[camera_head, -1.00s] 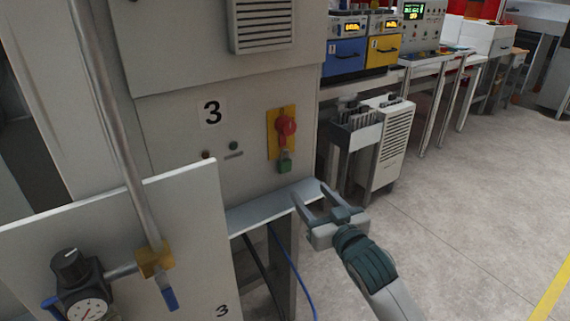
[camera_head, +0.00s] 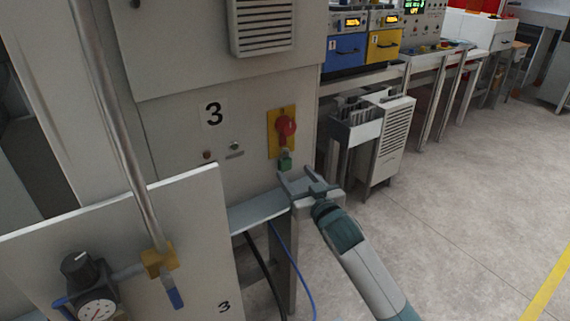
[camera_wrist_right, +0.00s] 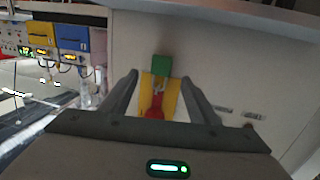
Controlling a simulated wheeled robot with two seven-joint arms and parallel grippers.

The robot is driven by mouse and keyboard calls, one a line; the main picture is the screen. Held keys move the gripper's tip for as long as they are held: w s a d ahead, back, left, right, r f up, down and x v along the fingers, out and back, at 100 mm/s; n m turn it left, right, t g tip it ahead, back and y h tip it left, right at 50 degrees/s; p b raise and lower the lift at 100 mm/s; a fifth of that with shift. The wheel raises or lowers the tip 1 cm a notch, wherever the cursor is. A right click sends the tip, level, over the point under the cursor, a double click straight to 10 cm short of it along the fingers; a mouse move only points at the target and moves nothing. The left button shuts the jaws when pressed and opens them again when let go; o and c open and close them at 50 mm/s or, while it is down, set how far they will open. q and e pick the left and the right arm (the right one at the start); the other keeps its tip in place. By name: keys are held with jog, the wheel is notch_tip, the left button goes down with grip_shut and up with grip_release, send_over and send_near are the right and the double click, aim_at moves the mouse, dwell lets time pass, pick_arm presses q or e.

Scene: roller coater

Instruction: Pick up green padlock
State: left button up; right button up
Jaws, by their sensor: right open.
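The green padlock (camera_head: 285,161) hangs just below the red rotary switch (camera_head: 286,127) on its yellow plate, on the grey cabinet marked 3. In the right wrist view the padlock (camera_wrist_right: 161,66) shows ahead, beyond the fingertips and between their lines. The yellow plate (camera_wrist_right: 173,97) and red switch (camera_wrist_right: 156,106) appear below it there. My right gripper (camera_head: 297,178) is open and empty. Its fingers point at the cabinet face just below the padlock in the head view, and I see no contact. My left gripper is not in view.
A metal ledge (camera_head: 255,211) juts out below the switch. A white panel (camera_head: 190,240) with a gauge (camera_head: 97,309) and vertical pipe stands at the left. Blue (camera_head: 346,50) and yellow boxes sit on a bench at the right. The floor at right is clear.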

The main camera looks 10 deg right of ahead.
aim_at(286, 162)
jog(key=shift+w, duration=0.1)
jog(key=p+x, duration=0.1)
jog(key=x, duration=0.1)
jog(key=p+x, duration=0.1)
jog(key=x, duration=0.1)
jog(key=shift+a+r, duration=0.15)
jog(key=shift+r, duration=0.05)
jog(key=shift+w+a+f, duration=0.1)
jog(key=shift+w+f, duration=0.05)
jog(key=shift+w, duration=0.35)
jog(key=c, duration=1.2)
jog(key=shift+r, duration=0.2)
